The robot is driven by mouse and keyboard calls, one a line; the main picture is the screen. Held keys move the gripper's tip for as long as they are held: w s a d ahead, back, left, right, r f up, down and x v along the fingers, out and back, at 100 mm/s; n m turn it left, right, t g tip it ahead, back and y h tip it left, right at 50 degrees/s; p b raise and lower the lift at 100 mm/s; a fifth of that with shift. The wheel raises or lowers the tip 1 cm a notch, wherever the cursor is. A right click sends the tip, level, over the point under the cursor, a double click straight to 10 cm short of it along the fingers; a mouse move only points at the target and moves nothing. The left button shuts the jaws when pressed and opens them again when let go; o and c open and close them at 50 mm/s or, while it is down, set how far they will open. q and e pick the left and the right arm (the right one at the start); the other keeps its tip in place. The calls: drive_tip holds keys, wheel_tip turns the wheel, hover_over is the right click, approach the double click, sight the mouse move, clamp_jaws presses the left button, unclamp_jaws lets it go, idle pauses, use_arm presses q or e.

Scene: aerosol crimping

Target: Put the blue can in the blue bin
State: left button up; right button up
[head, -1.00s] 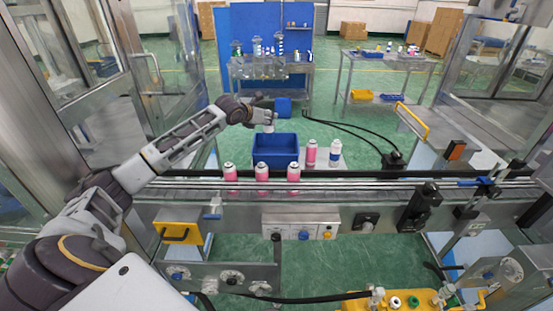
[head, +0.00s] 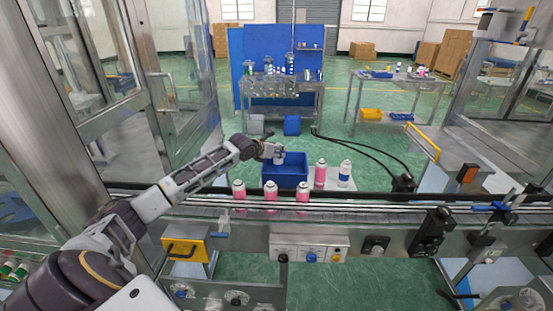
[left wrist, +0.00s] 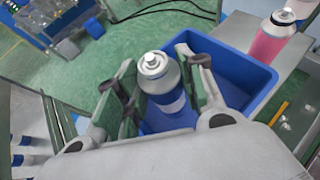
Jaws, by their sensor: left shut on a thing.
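My left gripper (head: 277,156) is over the blue bin (head: 285,180). In the left wrist view its green-padded fingers (left wrist: 160,88) are closed on both sides of a white can with a blue band (left wrist: 160,76). The can is roughly upright, and its lower end is partly hidden by my gripper. The bin also shows in the left wrist view (left wrist: 262,78), around and below the can. I cannot tell whether the can touches the bin's floor. My right gripper is not in view.
Beside the bin stand a pink can (head: 320,175) and a white-and-blue can (head: 344,176). Three pink cans (head: 271,197) stand in front of the bin by the conveyor rail (head: 400,203). A glass door (head: 165,100) is at left. Black cables run at right.

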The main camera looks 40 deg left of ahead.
sight(276, 170)
use_arm(q)
drive_tip(key=shift+f, duration=1.85)
drive_tip(key=shift+f, duration=0.15)
drive_tip(key=o, duration=1)
drive_tip(key=shift+a+v, duration=0.1)
drive_tip(key=shift+v, duration=2.5)
drive_tip(key=shift+a+v, duration=0.15)
drive_tip(key=shift+v, duration=2.45)
